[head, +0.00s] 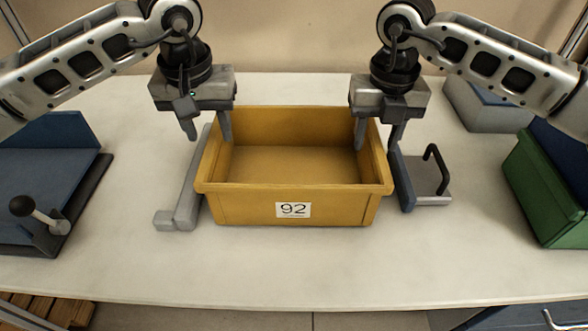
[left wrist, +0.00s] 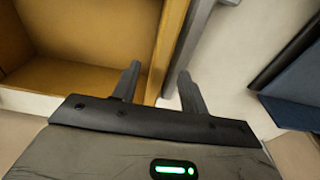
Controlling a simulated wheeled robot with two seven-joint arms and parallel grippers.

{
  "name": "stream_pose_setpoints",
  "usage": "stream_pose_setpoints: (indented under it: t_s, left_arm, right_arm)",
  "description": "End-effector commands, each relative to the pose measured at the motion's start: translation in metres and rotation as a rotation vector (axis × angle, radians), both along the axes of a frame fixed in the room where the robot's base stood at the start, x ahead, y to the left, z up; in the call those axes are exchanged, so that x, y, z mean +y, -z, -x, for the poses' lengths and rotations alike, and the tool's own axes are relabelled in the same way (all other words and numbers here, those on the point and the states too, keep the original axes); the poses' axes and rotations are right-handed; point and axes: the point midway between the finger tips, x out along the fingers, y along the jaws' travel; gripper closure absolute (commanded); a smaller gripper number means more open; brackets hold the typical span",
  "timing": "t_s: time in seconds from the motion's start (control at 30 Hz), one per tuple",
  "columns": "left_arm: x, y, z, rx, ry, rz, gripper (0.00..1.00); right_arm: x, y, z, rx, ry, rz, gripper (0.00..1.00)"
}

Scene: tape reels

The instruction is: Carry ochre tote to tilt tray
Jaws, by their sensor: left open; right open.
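The ochre tote (head: 293,205), labelled 92, stands upright and looks empty on the white table. My left gripper (head: 207,132) is open at its left wall, one finger inside and one outside; the left wrist view shows the wall (left wrist: 168,45) between the fingers (left wrist: 158,88). My right gripper (head: 378,138) is open at the right wall, one finger inside and one outside. I cannot tell whether any finger touches the tote. A blue sloped tray (head: 45,165) with a black-knobbed lever (head: 38,215), seemingly the tilt tray, is at the left, partly cut off.
A grey L-shaped bar (head: 185,190) lies close along the tote's left side. A blue-grey plate with a black handle (head: 436,165) stands close on the right. A green bin (head: 540,190) and a grey box (head: 485,110) are further right. The table front (head: 290,265) is clear.

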Motion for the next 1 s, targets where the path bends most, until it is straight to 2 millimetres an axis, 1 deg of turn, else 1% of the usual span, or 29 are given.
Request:
stream_pose_setpoints:
  t_s: [0.03, 0.1, 0.23, 0.4, 0.63, 0.67, 0.7, 0.77, 0.8, 0.83, 1.0]
  left_arm:
    - [0.0, 0.009, 0.0, 0.003, 0.0, 0.0, 0.56]
    - [0.0, 0.018, -0.002, 0.003, 0.0, 0.0, 0.56]
    - [0.0, 0.031, -0.003, 0.002, 0.0, 0.0, 0.56]
    - [0.0, 0.036, -0.004, -0.001, 0.001, 0.0, 0.56]
    - [0.0, 0.036, -0.005, 0.0, 0.001, 0.0, 0.56]
    - [0.0, 0.036, -0.004, 0.0, 0.001, 0.0, 0.59]
    - [0.0, 0.036, -0.004, 0.0, 0.001, 0.0, 0.7]
    - [0.0, 0.036, -0.004, 0.0, 0.001, 0.0, 0.87]
    - [0.0, 0.036, -0.004, 0.0, 0.001, 0.0, 0.98]
    - [0.0, 0.036, -0.004, 0.0, 0.001, 0.0, 1.0]
    - [0.0, 0.036, -0.004, 0.0, 0.001, 0.0, 1.0]
  right_arm:
    - [0.0, 0.009, 0.001, 0.004, 0.0, 0.001, 0.56]
    - [0.0, 0.019, 0.0, 0.003, 0.001, 0.001, 0.56]
    - [0.0, 0.031, 0.0, 0.002, 0.0, 0.0, 0.56]
    - [0.0, 0.037, 0.0, 0.001, 0.0, 0.0, 0.56]
    - [0.0, 0.037, 0.0, 0.0, 0.0, 0.0, 0.56]
    - [0.0, 0.037, 0.0, 0.0, 0.0, 0.0, 0.59]
    - [0.0, 0.037, 0.0, 0.0, 0.0, 0.0, 0.7]
    - [0.0, 0.037, 0.0, 0.0, 0.0, 0.0, 0.87]
    - [0.0, 0.037, 0.0, 0.0, 0.0, 0.0, 0.98]
    - [0.0, 0.037, 0.0, 0.0, 0.0, 0.0, 1.0]
    - [0.0, 0.036, 0.0, 0.0, 0.0, 0.0, 1.0]
